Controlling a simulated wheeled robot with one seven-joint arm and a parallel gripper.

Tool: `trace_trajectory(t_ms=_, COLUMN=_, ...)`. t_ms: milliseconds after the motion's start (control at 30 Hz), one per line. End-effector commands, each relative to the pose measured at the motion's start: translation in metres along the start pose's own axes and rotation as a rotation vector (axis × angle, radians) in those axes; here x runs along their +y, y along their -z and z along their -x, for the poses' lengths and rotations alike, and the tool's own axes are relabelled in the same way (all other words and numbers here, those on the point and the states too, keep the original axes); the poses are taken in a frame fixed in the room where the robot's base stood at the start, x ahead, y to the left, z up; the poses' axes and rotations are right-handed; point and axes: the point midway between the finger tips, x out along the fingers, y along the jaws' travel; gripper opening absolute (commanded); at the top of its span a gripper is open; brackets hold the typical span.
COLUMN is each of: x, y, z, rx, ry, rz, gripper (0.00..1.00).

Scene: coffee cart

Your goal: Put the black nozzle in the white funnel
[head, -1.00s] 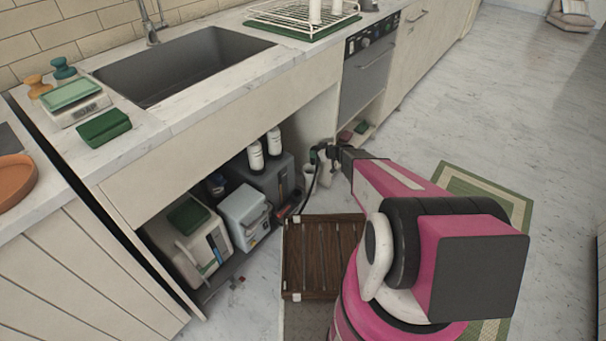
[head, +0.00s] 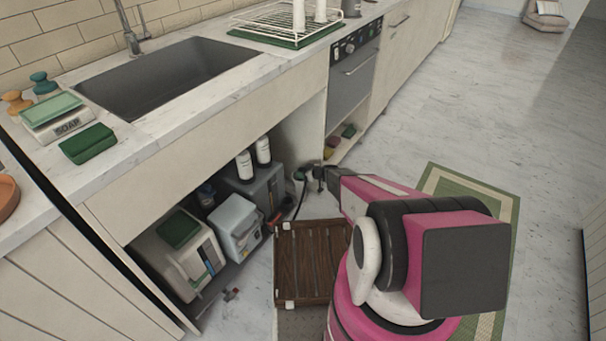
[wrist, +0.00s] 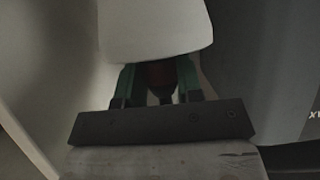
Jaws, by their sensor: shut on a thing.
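My gripper (head: 312,173) reaches into the open space at the right end of the cabinet under the sink. It is shut on the black nozzle, whose dark hose (head: 301,203) hangs down to the left. In the wrist view a dark reddish-black part of the nozzle (wrist: 158,75) shows between the green fingers of my gripper (wrist: 157,88). A large pale rounded shape (wrist: 155,30) lies just past the fingertips and looks like the white funnel. It covers the nozzle's far end, so I cannot tell whether they touch. In the head view the funnel is small and mostly hidden by my gripper.
Grey and white machines (head: 234,227) and two white bottles (head: 263,151) stand left of my gripper, under the counter. A brown slatted wooden crate (head: 308,262) lies on the floor in front. An oven (head: 353,88) is to the right.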

Motion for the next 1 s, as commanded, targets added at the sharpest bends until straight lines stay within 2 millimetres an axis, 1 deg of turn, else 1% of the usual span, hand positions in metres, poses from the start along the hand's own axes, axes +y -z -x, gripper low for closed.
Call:
trace_trajectory(t_ms=267, x=0.000, y=-0.001, z=-0.001, rx=0.001, ry=0.000, rz=-0.001, gripper=0.03)
trace_trajectory(t_ms=300, x=0.000, y=-0.001, z=-0.001, rx=0.000, ry=0.000, rz=0.000, gripper=0.47)
trace_trajectory(t_ms=333, x=0.000, y=-0.001, z=0.000, rx=0.000, ry=0.000, rz=0.000, gripper=0.56)
trace_trajectory(t_ms=367, x=0.000, y=-0.001, z=0.000, rx=0.000, ry=0.000, rz=0.000, gripper=0.59)
trace_trajectory(t_ms=633, x=0.000, y=0.000, z=0.000, rx=0.000, ry=0.000, rz=0.000, gripper=0.59)
trace_trajectory(t_ms=733, x=-0.001, y=0.001, z=0.005, rx=0.000, ry=0.000, rz=0.000, gripper=0.59)
trace_trajectory(t_ms=867, x=-0.002, y=0.002, z=0.023, rx=0.000, ry=-0.001, rz=0.000, gripper=0.59)
trace_trajectory(t_ms=1000, x=-0.002, y=0.002, z=0.051, rx=0.000, ry=-0.002, rz=-0.001, gripper=0.59)
